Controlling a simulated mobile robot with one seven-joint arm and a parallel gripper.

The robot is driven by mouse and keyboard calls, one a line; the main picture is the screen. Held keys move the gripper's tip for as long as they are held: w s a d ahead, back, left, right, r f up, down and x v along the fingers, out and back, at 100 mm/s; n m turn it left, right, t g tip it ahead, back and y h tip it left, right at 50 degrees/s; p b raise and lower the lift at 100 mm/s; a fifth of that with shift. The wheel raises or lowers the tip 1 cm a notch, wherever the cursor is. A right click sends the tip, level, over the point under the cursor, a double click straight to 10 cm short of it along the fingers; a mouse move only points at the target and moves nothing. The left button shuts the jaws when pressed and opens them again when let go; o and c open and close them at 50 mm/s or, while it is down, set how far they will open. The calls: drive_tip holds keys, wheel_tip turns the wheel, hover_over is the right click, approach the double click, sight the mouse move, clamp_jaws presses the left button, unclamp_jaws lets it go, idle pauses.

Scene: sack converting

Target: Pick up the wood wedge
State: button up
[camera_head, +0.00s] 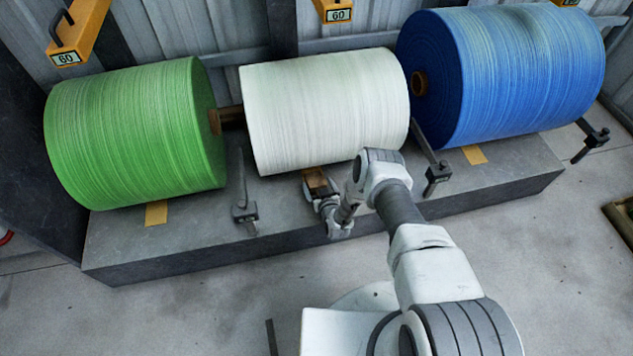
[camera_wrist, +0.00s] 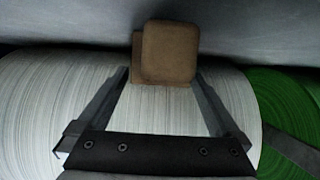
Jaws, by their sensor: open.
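The wood wedge (camera_head: 317,181) is a small brown block at the front foot of the white roll, on the grey plinth. In the wrist view the wedge (camera_wrist: 169,52) is a rounded brown block, with a second brown edge showing at its left. My gripper (camera_head: 320,192) is low at the front of the white roll, close to the wedge. In the wrist view my gripper (camera_wrist: 161,76) is open, one finger on each side of the wedge's near end, with gaps at both sides. Whether the wedge touches the roll is hidden.
The white roll (camera_head: 325,105) lies between a green roll (camera_head: 135,130) and a blue roll (camera_head: 510,70) on the plinth (camera_head: 190,245). Metal brackets stand at the plinth's front, one left (camera_head: 243,200) and one right (camera_head: 437,175) of my gripper. The floor in front is mostly clear.

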drive_tip(key=c, duration=1.4)
drive_tip(key=shift+c, duration=0.2)
drive_tip(key=shift+w+r, duration=0.1)
drive_tip(key=shift+r, duration=0.05)
